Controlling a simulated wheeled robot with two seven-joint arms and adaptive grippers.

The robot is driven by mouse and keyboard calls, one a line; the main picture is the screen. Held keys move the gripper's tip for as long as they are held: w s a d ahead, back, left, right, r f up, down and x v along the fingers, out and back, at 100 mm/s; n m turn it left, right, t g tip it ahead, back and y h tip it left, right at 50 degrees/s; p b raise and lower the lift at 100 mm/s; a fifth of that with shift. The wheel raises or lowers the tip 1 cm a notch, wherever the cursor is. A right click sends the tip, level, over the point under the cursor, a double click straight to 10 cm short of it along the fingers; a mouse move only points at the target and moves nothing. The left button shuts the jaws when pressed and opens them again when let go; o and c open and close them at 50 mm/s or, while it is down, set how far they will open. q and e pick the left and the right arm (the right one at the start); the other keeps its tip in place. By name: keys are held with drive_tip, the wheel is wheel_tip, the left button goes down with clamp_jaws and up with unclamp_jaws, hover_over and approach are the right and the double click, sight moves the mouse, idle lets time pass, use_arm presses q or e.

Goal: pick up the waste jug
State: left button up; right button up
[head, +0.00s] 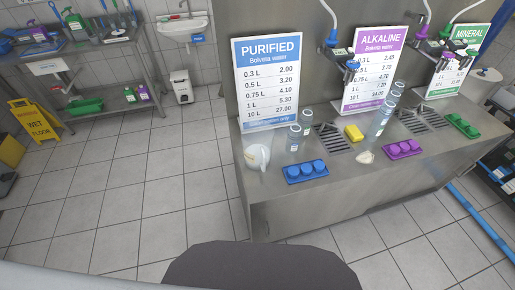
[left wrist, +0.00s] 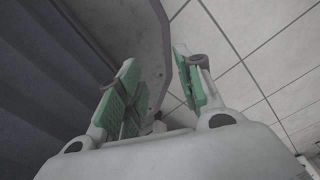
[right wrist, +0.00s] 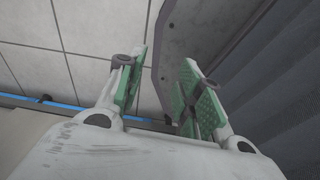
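A white, rounded jug (head: 257,157), which looks like the waste jug, stands upright at the left end of the steel counter (head: 330,185) in the head view. It is in front of the blue PURIFIED sign. Neither gripper shows in the head view. My left gripper (left wrist: 158,92) is open and empty in the left wrist view, with floor tiles beyond its green finger pads. My right gripper (right wrist: 160,90) is open and empty in the right wrist view, also with floor tiles beyond. The jug is in neither wrist view, so both grippers are apart from it.
A blue cap tray (head: 306,172) sits right of the jug, with clear bottles (head: 295,137) behind it. A yellow sponge (head: 353,133), purple tray (head: 404,149) and green tray (head: 462,125) are farther right. A yellow wet-floor sign (head: 33,122) stands at left. Tiled floor before the counter is clear.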

drive_tip(key=shift+d, duration=0.1)
